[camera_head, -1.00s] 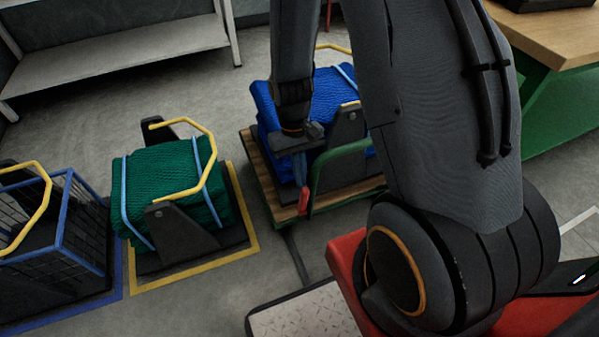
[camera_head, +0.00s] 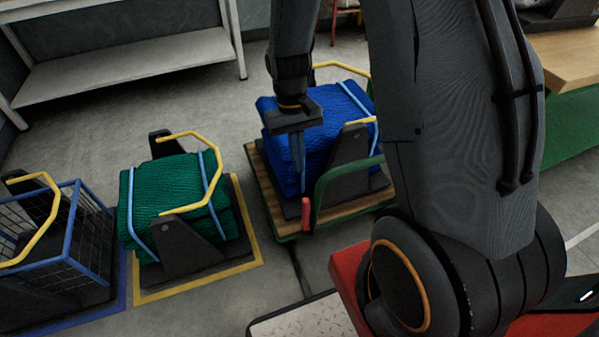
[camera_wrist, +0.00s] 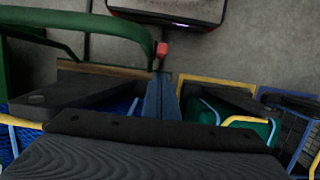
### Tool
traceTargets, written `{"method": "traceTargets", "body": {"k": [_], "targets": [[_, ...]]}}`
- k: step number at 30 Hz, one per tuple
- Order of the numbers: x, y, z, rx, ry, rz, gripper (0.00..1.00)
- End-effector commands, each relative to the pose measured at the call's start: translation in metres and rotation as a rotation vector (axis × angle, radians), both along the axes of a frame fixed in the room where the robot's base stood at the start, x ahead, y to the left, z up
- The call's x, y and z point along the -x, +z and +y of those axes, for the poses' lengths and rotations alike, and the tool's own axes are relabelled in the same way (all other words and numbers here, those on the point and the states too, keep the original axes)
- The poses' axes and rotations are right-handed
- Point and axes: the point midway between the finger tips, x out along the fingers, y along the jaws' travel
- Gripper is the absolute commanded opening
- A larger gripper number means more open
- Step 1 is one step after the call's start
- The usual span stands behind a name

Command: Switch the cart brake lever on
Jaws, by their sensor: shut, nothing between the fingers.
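The cart (camera_head: 262,180) has a wooden deck, a green handle (camera_head: 335,180) and a blue net bundle (camera_head: 345,105). Its brake lever shows as a short red grip (camera_head: 306,215) at the deck's near corner. The red tip also shows in the wrist view (camera_wrist: 162,49), just beyond my fingertips. My gripper (camera_head: 301,186) points down, shut and empty, in front of the blue net and above the red grip. In the wrist view its fingers (camera_wrist: 160,78) are together. I cannot tell whether they touch the lever; its lower part is hidden.
A green net bundle (camera_head: 150,190) under yellow hoops stands to the left in a yellow floor frame. A blue wire cage (camera_head: 85,262) is at far left. A grey shelf (camera_head: 130,70) is behind. Bare floor lies between the cart and the green bundle.

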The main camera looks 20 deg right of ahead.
Motion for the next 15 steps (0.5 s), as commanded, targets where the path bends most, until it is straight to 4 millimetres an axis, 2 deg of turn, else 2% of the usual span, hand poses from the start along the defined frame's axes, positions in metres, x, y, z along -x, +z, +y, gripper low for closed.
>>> {"method": "traceTargets", "body": {"k": [3,12,15], "targets": [[-0.001,0.012,0.000,0.000,0.000,-0.001,0.00],[-0.001,0.020,0.001,0.000,0.002,-0.003,0.00],[0.002,0.034,0.008,-0.002,0.013,-0.018,0.00]]}}
